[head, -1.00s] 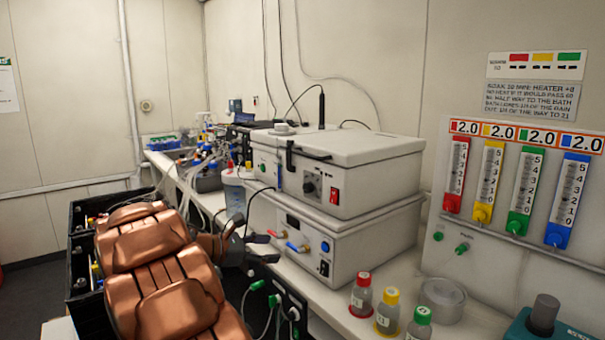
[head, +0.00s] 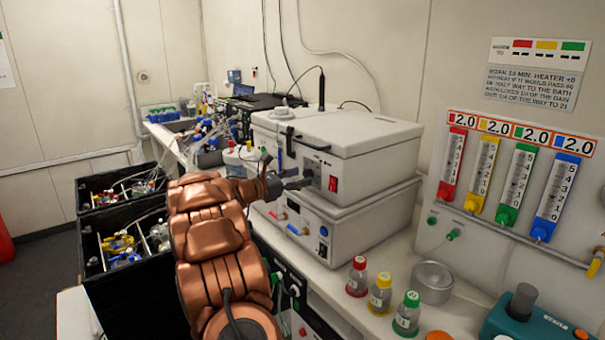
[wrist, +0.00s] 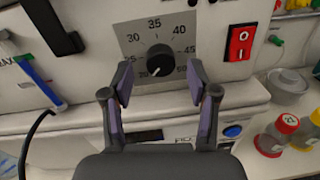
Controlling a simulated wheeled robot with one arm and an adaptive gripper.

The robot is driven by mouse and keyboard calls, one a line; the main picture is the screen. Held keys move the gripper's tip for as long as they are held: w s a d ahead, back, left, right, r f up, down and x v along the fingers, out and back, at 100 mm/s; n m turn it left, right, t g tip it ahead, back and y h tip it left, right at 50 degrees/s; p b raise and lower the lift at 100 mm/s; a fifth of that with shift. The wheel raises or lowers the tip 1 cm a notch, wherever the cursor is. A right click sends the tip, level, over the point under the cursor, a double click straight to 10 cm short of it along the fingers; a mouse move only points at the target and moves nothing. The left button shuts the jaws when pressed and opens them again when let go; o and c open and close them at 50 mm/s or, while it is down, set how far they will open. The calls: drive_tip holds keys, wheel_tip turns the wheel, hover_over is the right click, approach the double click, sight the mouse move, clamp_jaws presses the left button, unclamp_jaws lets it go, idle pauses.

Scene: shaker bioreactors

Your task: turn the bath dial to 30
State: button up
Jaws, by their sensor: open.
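The bath dial (wrist: 160,62) is a dark round knob on a grey scale plate (wrist: 133,65) with numbers around it, 30, 35 and 40 readable along the top. A small white mark shows low on the knob's face; its exact reading is unclear. The plate sits on the front of the upper white bath box (head: 350,148). My gripper (wrist: 160,78) is open, its two purple-lined fingers apart on either side of the dial in the wrist view. In the head view my gripper (head: 300,181) is at the box front and partly hides the dial.
A red rocker switch (wrist: 240,41) is right of the dial. A black latch (wrist: 52,25) and a blue pen-like part (wrist: 38,78) are to its left. The lower white box (head: 345,228) juts out below. Capped bottles (head: 380,295) stand on the bench to the right.

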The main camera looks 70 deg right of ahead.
drive_tip(key=shift+x, duration=0.85)
clamp_jaws()
